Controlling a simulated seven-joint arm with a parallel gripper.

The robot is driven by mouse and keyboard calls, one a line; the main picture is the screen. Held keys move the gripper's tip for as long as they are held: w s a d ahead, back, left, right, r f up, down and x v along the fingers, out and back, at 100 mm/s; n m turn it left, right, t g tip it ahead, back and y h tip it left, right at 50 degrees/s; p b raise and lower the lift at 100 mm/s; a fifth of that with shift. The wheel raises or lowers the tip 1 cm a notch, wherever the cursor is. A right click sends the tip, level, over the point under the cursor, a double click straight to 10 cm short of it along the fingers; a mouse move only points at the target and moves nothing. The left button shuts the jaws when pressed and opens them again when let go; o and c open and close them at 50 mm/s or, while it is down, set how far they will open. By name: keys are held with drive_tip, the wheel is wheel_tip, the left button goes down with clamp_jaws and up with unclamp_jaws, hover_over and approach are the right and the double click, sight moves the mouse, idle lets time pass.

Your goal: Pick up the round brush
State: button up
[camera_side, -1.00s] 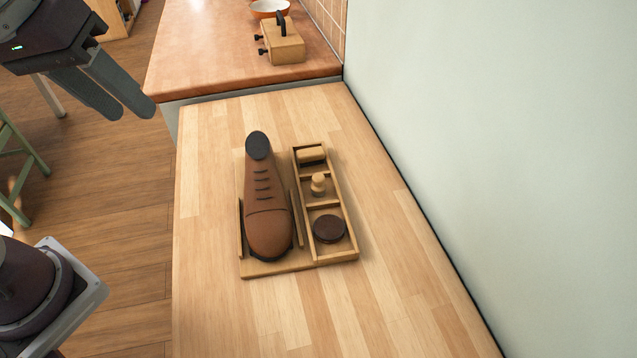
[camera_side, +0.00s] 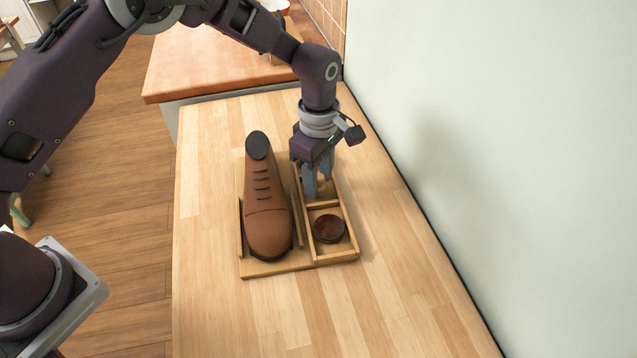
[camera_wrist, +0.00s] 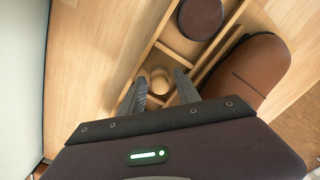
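The round brush (camera_wrist: 158,80), a small pale wooden knob-shaped piece, sits in the middle compartment of the narrow wooden tray (camera_side: 349,237). My gripper (camera_side: 318,188) points down over that compartment in the side view and hides most of the brush there. In the wrist view my gripper (camera_wrist: 160,78) is open, with one finger on each side of the brush. Gaps show between the fingers and the brush. How deep the fingertips reach beside it I cannot tell exactly.
A dark round tin (camera_side: 328,229) lies in the tray's front compartment. A brown shoe (camera_side: 266,205) stands on the wooden base left of the tray. My gripper hides the rear compartment. A pale wall (camera_side: 500,120) rises on the right. The table front is clear.

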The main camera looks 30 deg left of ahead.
sight(319, 176)
drive_tip(key=shift+f, duration=0.45)
clamp_jaws()
drive_tip(key=shift+r, duration=0.15)
wheel_tip(319, 176, up, 10)
drive_tip(key=shift+f, duration=0.1)
drive_tip(key=c, duration=0.6)
unclamp_jaws()
clamp_jaws()
